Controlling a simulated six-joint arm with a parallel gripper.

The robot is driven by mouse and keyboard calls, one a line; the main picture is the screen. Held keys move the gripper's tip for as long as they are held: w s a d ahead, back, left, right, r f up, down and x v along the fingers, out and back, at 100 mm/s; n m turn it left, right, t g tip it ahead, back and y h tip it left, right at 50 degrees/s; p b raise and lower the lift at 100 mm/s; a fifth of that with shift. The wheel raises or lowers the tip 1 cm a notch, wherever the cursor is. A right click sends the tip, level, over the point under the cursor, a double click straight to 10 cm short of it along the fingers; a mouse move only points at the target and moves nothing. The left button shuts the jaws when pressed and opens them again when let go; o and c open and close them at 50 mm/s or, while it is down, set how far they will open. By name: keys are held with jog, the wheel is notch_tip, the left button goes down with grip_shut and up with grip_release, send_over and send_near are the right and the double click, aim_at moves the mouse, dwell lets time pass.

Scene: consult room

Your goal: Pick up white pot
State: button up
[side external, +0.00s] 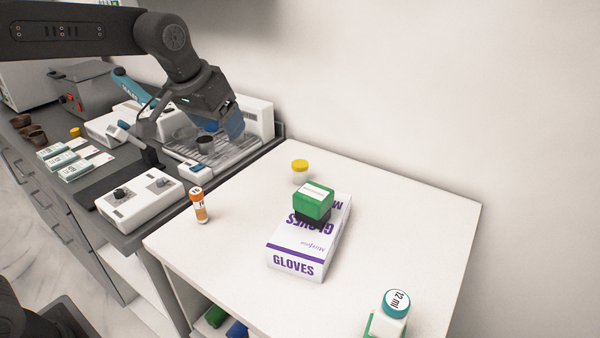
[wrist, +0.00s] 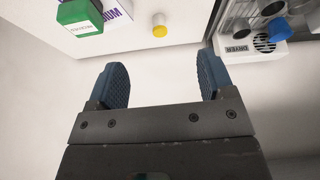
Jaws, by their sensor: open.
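A small white pot with a yellow lid (side external: 299,172) stands upright on the white table, behind the glove box. In the wrist view the pot (wrist: 159,27) shows near the top edge, ahead of the gap between my fingertips and apart from them. My gripper (side external: 226,128) is in the air over the laboratory equipment, left of the pot. In the wrist view its two blue fingers (wrist: 162,68) are spread wide with nothing between them.
A green-and-black block (side external: 313,202) sits on the glove box (side external: 295,262). An orange vial (side external: 199,206) stands near the table's left edge. A white bottle with a teal cap (side external: 394,310) stands front right.

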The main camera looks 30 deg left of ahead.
jog(key=w+d+f, duration=0.1)
jog(key=w+f, duration=0.4)
jog(key=w, duration=0.7)
send_near(298, 165)
jog(key=shift+g, duration=0.3)
jog(key=x, duration=0.3)
jog(key=w+x, duration=0.1)
jog(key=x, duration=0.3)
jog(key=shift+w+d+r, duration=0.1)
jog(key=shift+w+d, duration=0.05)
jog(key=shift+d, duration=0.05)
jog(key=shift+s+a+x, duration=0.1)
jog(key=shift+s+x, duration=0.05)
jog(key=shift+x, duration=1.15)
jog(key=shift+s+a+x, duration=0.15)
jog(key=shift+x, duration=1.15)
jog(key=c, duration=0.9)
